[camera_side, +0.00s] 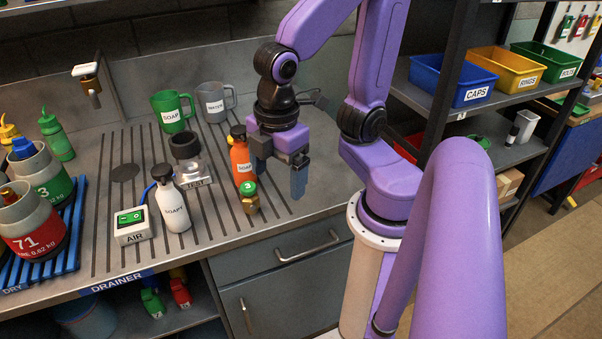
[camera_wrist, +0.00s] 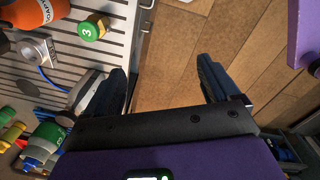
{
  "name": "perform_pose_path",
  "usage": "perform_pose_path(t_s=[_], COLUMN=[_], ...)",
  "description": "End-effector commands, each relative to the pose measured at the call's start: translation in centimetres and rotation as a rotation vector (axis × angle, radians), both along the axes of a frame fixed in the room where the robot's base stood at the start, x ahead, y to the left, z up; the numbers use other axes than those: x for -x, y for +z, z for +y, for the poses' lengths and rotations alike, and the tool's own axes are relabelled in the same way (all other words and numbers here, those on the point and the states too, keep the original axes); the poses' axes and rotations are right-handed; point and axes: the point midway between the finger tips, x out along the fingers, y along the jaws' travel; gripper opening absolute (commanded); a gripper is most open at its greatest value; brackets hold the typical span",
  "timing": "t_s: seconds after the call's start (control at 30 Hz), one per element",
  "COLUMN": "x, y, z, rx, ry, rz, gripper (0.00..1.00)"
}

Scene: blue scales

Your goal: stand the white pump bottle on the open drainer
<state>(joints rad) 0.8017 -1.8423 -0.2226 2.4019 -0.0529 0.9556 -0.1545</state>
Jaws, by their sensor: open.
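The white pump bottle (camera_side: 172,208), labelled SOAP with a black pump top, stands upright on the left part of the slatted drainer (camera_side: 215,215), beside the AIR box. I cannot make it out surely in the wrist view. The drainer's slats also show at the upper left of the wrist view (camera_wrist: 118,22). My gripper (camera_side: 280,182) is open and empty, fingers pointing down, above the drainer's right end. It is well to the right of the white bottle. In the wrist view my gripper (camera_wrist: 162,68) has floor between its fingers.
An orange bottle (camera_side: 241,160) and a green-topped brass piece (camera_side: 249,200) stand just left of my gripper. A metal TEST block (camera_side: 192,172) and the white AIR box (camera_side: 132,225) flank the white bottle. Mugs (camera_side: 172,110) stand behind. Slats in front are bare.

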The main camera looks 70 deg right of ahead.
Motion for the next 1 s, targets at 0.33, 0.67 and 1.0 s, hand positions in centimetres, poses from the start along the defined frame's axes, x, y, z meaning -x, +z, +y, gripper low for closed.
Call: perform_pose_path(t_s=[0.33,0.67,1.0], x=[3.8,3.7,3.7], y=[-0.9,-0.9,-0.9], z=[-1.8,-1.8,-1.8], rx=[-0.048,-0.046,-0.046], ry=[-0.131,-0.128,-0.127], rz=[0.030,0.030,0.029], gripper=[0.89,0.89,0.89])
